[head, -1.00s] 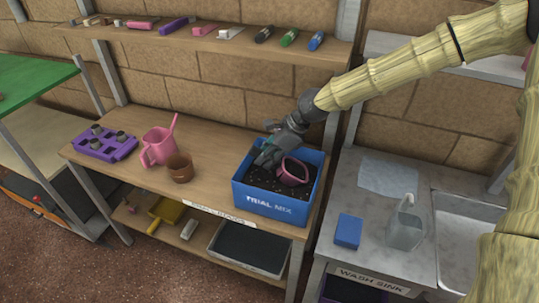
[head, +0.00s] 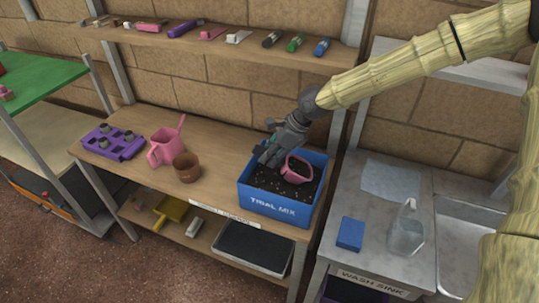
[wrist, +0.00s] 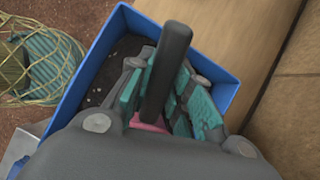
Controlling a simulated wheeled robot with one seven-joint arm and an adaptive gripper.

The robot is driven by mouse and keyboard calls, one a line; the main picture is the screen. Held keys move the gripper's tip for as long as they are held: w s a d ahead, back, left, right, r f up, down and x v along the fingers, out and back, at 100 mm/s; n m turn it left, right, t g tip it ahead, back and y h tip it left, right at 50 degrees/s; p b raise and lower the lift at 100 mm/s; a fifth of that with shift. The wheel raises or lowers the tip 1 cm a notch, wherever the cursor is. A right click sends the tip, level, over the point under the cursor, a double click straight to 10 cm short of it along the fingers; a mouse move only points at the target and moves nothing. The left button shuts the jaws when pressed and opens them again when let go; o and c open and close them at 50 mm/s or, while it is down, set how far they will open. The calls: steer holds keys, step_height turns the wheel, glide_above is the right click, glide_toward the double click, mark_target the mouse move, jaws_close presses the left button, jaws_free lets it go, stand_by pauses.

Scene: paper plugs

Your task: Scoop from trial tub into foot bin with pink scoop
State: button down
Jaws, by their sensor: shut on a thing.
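The trial tub is a blue box lettered TRIAL MIX (head: 272,206), at the right end of the wooden bench, with dark speckled mix inside. The pink scoop (head: 298,167) is at the tub's right side, its bowl at about rim height, with dark speckled stuff showing inside. My gripper (head: 276,152) is over the tub, shut on the scoop's dark handle. In the wrist view the dark handle (wrist: 166,75) stands between the teal finger pads, and only a sliver of pink shows below. No thing is labelled foot bin; a grey-rimmed dark tray (head: 226,259) sits on the low shelf.
A pink jug (head: 164,147), brown pot (head: 187,169) and purple tray (head: 113,143) stand left of the tub. The wash sink counter (head: 368,258) is to the right, with a blue block (head: 350,233) and clear bottle (head: 406,230). A shelf (head: 222,44) runs above.

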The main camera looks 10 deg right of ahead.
mark_target(257, 146)
steer(key=shift+a+r+p, duration=0.1)
steer(key=shift+r+p, duration=2.25)
steer(key=shift+r, duration=0.7)
steer(key=shift+w+a+f+h+p, duration=0.15)
steer(key=shift+a+h+p, duration=0.25)
steer(key=shift+h, duration=0.1)
steer(key=shift+w+a+g+h+p, duration=0.2)
steer(key=shift+a+g+h+p, duration=0.15)
steer(key=shift+a+h+p, duration=0.4)
steer(key=shift+w+a+g+h+p, duration=0.15)
steer(key=shift+a+g+h+p, duration=0.25)
steer(key=shift+h+p, duration=0.5)
steer(key=shift+w+a+f+h+p, duration=0.15)
steer(key=shift+a+f+h+p, duration=0.05)
steer(key=shift+a+h+p, duration=0.2)
steer(key=shift+d+f, duration=0.1)
steer(key=shift+d, duration=0.05)
